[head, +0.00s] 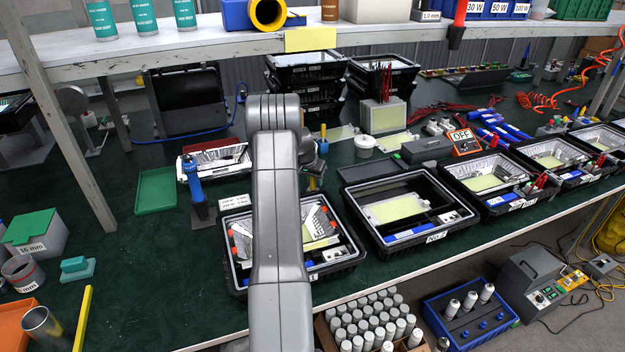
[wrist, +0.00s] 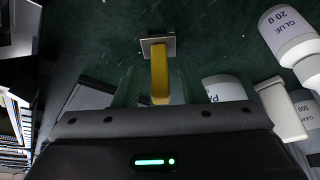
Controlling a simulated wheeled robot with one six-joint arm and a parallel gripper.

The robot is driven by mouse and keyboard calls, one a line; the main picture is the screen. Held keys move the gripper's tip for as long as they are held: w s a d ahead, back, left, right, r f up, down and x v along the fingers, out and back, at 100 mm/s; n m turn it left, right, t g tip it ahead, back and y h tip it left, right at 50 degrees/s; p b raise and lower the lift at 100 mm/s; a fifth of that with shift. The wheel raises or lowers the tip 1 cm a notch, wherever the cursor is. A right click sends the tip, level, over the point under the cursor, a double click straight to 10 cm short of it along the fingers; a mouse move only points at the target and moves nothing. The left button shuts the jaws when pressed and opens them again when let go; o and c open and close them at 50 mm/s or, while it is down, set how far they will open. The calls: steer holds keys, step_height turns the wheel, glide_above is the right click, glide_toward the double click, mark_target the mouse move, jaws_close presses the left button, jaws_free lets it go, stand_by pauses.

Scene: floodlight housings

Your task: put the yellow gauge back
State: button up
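The yellow gauge (wrist: 160,75) shows in the wrist view as a yellow bar with a pale metal plate (wrist: 157,45) at its far end, over the dark green mat. My gripper (wrist: 160,88) is in the wrist view, its dark palm along the bottom and a faint greenish finger on each side of the bar. The bar lies between the fingers, with a gap seeming to show on both sides, so the gripper looks open. In the head view my arm hides most of the gripper. A small yellow piece (head: 312,184) shows beside it; I cannot tell if it is the gauge.
White bottles, one marked glue (wrist: 290,35), are close on the right in the wrist view. Open black housings (head: 410,208) line the bench front. A green tray (head: 156,190) lies left of my arm. A shelf (head: 210,45) crosses above.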

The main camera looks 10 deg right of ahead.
steer(key=b+v, duration=0.1)
steer(key=v, duration=1.1)
steer(key=shift+w+d, duration=0.1)
stand_by(1.8)
